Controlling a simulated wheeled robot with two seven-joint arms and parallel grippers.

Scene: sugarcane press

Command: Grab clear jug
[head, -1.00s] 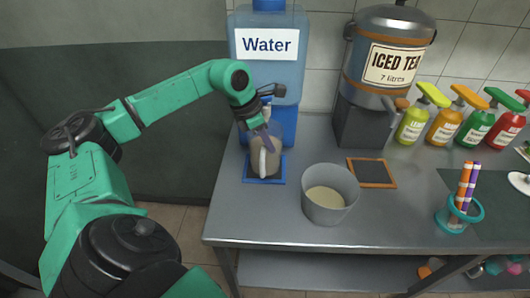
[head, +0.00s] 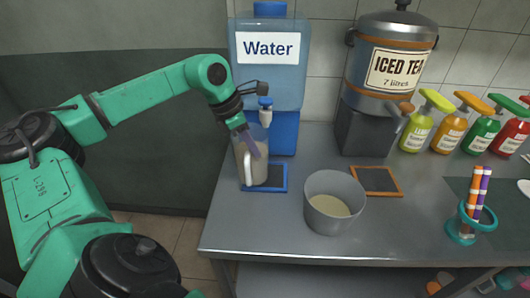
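The clear jug (head: 259,166) has brownish contents and a pale upright handle facing me. It stands or hovers at the left side of the blue-framed mat (head: 281,188), in front of the water dispenser (head: 285,130). I cannot tell whether its base touches the mat. My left gripper (head: 248,148) reaches down from the upper left, with a purple finger at the jug's upper part by the handle. It appears shut on the jug; its other finger is hidden. My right gripper is out of view.
A grey bucket (head: 318,212) with pale contents stands right of the mat. Behind it are an orange-framed mat (head: 376,181) and the iced tea dispenser (head: 394,65). Several syrup bottles (head: 447,132) stand at the back right. A teal holder (head: 463,229) carries markers. The counter's front left is clear.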

